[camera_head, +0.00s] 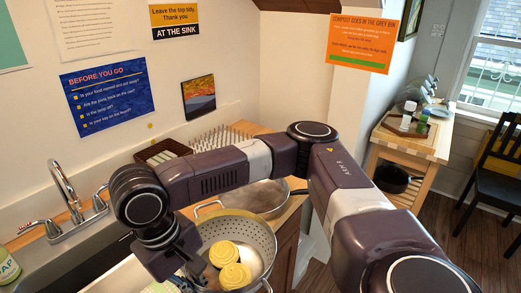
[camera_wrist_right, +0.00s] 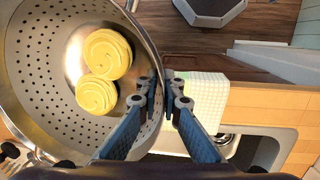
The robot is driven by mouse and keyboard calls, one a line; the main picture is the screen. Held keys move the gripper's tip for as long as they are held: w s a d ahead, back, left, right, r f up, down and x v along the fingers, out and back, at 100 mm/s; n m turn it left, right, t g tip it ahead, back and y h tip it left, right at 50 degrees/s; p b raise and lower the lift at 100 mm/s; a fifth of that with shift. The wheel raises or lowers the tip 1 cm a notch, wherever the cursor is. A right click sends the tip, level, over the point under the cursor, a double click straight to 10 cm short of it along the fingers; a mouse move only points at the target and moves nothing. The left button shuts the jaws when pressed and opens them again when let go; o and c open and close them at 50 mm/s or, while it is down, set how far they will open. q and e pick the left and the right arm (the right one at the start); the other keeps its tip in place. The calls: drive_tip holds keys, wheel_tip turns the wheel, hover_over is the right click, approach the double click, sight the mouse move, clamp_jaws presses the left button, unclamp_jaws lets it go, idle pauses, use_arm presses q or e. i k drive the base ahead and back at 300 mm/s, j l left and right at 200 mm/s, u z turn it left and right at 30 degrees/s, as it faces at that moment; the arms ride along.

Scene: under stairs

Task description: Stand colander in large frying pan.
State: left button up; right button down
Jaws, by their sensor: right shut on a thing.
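The metal colander (camera_head: 257,232) has a perforated wall, loop handles and two yellow swirled nests (camera_head: 232,264) inside. It looks roughly upright in the head view, in front of the large frying pan (camera_head: 262,196), whose dark handle points right. The colander hides the pan's near part. My right gripper (camera_head: 192,267) is shut on the colander's rim at its left side. In the right wrist view, the fingers (camera_wrist_right: 161,95) pinch the wall of the colander (camera_wrist_right: 38,85), with the nests (camera_wrist_right: 102,72) inside. I cannot tell whether the colander touches anything below. My left gripper is not in view.
A sink with a chrome faucet (camera_head: 68,190) is at the left. A dish rack (camera_head: 222,137) and brown tray (camera_head: 162,151) stand behind, by the wall. A wooden cart (camera_head: 410,143) and black chair (camera_head: 500,165) are at the right, with open floor between.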

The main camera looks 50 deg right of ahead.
sight(253, 196)
drive_tip(key=i+l+z, duration=0.1)
drive_tip(key=l+z, duration=0.3)
drive_tip(key=l, duration=1.4)
drive_tip(key=i+l+z, duration=0.1)
drive_tip(key=l, duration=0.15)
